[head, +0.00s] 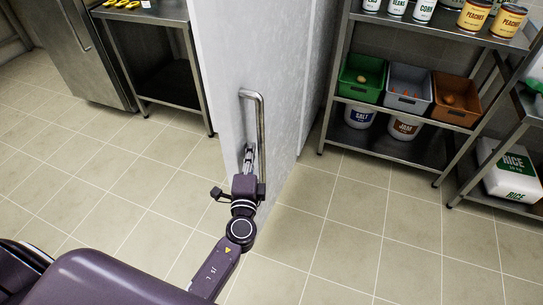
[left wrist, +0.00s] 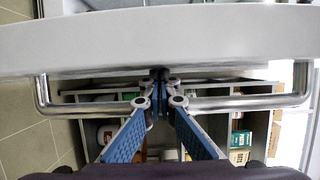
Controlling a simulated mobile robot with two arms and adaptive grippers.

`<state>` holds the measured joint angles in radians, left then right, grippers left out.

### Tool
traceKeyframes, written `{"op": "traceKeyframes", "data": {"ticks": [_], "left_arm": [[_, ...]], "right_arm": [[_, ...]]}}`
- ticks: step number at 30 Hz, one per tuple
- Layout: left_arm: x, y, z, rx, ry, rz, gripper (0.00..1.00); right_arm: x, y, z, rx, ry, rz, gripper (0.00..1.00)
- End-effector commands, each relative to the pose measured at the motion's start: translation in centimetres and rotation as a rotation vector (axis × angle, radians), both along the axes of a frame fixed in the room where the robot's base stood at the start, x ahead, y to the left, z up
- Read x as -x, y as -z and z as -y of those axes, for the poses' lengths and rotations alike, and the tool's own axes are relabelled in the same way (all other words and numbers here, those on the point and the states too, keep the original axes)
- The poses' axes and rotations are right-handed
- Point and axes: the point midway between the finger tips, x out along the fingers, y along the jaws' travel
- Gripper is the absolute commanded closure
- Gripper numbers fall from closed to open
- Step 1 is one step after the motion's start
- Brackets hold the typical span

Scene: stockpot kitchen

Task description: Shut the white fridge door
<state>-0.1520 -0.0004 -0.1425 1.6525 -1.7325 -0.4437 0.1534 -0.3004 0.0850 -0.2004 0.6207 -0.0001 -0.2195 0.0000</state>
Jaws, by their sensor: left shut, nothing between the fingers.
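The white fridge door (head: 225,60) stands upright in the middle of the head view, with a vertical metal bar handle (head: 261,125) on it. In the left wrist view the door (left wrist: 230,35) spans the top as a pale slab, and the handle (left wrist: 245,102) runs across below it. My left gripper (head: 249,152) is at the handle's lower part, close to the door. Its blue fingers (left wrist: 160,85) are shut together at the bar, with nothing between them. I cannot tell exactly how far open the door is. My right gripper is not in view.
A metal shelf rack (head: 395,150) with cans, coloured bins and tubs stands right of the fridge. A rice bag (head: 510,172) sits on a rack at far right. A steel table (head: 150,15) and steel cabinet (head: 75,50) stand left. The tiled floor (head: 345,235) around is clear.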

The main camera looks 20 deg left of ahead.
Motion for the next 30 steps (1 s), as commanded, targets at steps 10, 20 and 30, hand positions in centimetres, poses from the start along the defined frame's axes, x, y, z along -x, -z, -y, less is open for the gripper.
{"op": "traceKeyframes", "data": {"ticks": [10, 20, 30], "left_arm": [[-0.7, -0.2, -6.8, 0.001, 0.007, 0.003, 1.00], [-0.7, -0.3, -7.1, 0.002, 0.006, 0.004, 1.00], [2.3, -0.1, -6.2, 0.001, 0.006, 0.000, 1.00]], "right_arm": [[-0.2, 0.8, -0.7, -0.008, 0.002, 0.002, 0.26], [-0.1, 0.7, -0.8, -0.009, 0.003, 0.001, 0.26], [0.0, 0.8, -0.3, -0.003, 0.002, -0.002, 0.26]]}}
